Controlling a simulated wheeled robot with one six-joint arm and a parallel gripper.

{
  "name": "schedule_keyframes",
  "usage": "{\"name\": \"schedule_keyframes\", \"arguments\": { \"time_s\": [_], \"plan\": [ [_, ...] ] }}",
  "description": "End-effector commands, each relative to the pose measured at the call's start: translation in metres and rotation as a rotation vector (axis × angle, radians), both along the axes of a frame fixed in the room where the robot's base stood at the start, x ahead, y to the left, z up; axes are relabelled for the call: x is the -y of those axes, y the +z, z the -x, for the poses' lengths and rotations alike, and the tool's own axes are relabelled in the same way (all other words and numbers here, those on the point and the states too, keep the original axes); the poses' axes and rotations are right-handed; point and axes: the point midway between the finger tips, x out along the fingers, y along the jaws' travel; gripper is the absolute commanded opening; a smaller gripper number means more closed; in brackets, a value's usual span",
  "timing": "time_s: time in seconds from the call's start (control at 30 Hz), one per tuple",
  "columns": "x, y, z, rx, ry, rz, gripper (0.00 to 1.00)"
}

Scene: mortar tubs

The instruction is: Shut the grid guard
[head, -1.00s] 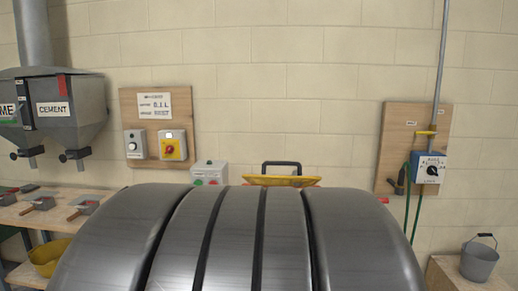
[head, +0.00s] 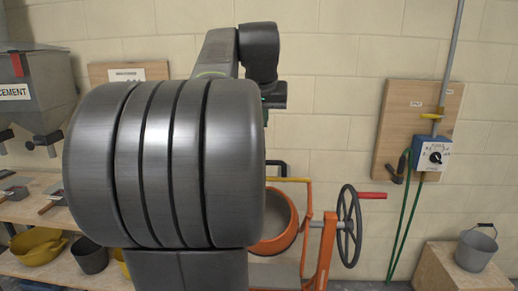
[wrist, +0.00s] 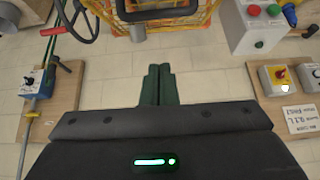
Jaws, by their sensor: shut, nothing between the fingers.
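The yellow grid guard (wrist: 205,14) shows in the wrist view at the top edge, cut off by the frame, with a dark handle bar (wrist: 160,14) along it. In the head view only a yellow edge of the guard (head: 291,180) shows above the orange mixer drum (head: 270,235), beside my arm; the rest is hidden. How far it stands open I cannot tell. My gripper (wrist: 159,68) has its two dark green fingers together and empty, apart from the guard, with wall behind them. In the head view the fingers are mostly hidden behind my arm.
A handwheel (head: 349,226) with a red grip stands right of the mixer. A blue switch box (head: 432,155) hangs on a wall board with green cables. A grey bucket (head: 476,250) stands at the right; tubs and tools line the left shelves. A button box (wrist: 250,20) shows in the wrist view.

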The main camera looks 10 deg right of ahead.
Motion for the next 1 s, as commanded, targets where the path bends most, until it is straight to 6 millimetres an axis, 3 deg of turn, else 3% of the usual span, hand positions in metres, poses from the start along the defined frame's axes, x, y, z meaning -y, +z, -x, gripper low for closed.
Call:
{"name": "schedule_keyframes", "arguments": {
  "time_s": [0.33, 0.5, 0.7, 1.0],
  "plan": [
    [0.011, -0.065, -0.04, -0.006, 0.001, -0.001, 0.0],
    [0.009, -0.085, -0.033, -0.002, 0.001, 0.0, 0.0],
    [0.008, -0.099, -0.031, -0.001, 0.001, 0.0, 0.0],
    [0.007, -0.101, -0.031, 0.0, 0.001, 0.0, 0.0]
  ]
}}
